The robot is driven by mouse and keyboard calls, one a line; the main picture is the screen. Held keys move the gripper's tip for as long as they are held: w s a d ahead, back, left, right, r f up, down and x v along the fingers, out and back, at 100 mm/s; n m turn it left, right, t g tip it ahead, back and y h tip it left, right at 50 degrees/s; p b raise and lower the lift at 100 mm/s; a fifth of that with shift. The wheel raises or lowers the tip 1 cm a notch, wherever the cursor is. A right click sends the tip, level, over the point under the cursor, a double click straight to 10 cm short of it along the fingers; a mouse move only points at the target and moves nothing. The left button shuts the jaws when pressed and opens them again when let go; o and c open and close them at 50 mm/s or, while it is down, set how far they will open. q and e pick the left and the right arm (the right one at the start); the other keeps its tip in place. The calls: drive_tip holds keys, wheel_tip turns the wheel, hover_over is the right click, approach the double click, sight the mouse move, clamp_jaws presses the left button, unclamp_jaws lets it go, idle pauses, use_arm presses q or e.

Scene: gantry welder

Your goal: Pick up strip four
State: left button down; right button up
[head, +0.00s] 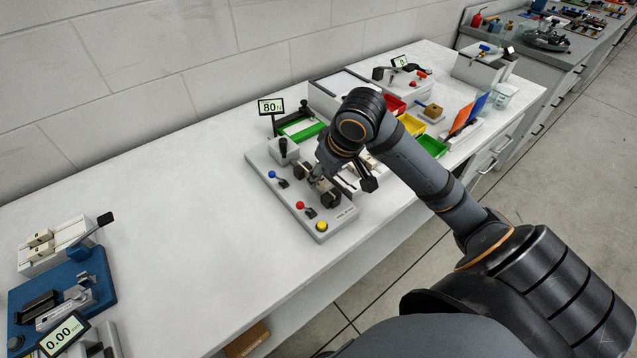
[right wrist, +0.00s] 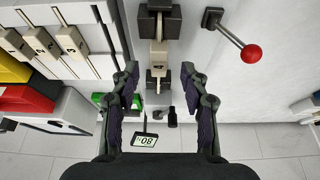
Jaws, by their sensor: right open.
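My right gripper (right wrist: 160,95) is open, its two dark fingers spread to either side in the right wrist view. A beige strip (right wrist: 158,60) with a small dark mark lies between them, held in line with dark blocks (right wrist: 158,22) of the welder. Several similar beige strips (right wrist: 70,40) lie in a white rack at the left of that view. I cannot read which is strip four. In the head view my right gripper (head: 322,183) is over the grey welder base (head: 262,172), and hides part of it. My left gripper is not in view.
A red-knobbed lever (right wrist: 252,53) stands at the right of the wrist view. A display reading 80 (head: 271,106) stands behind the welder. Yellow (head: 411,125) and green (head: 432,146) bins sit to the right. A blue fixture (head: 98,268) is at far left; the bench between is clear.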

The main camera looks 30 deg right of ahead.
drive_tip(key=x, duration=0.3)
drive_tip(key=shift+f, duration=0.1)
drive_tip(key=shift+w+f, duration=0.2)
drive_tip(key=shift+d, duration=0.1)
clamp_jaws()
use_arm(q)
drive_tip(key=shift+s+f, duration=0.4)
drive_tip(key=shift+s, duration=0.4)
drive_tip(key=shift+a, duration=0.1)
use_arm(e)
drive_tip(key=shift+r, duration=0.1)
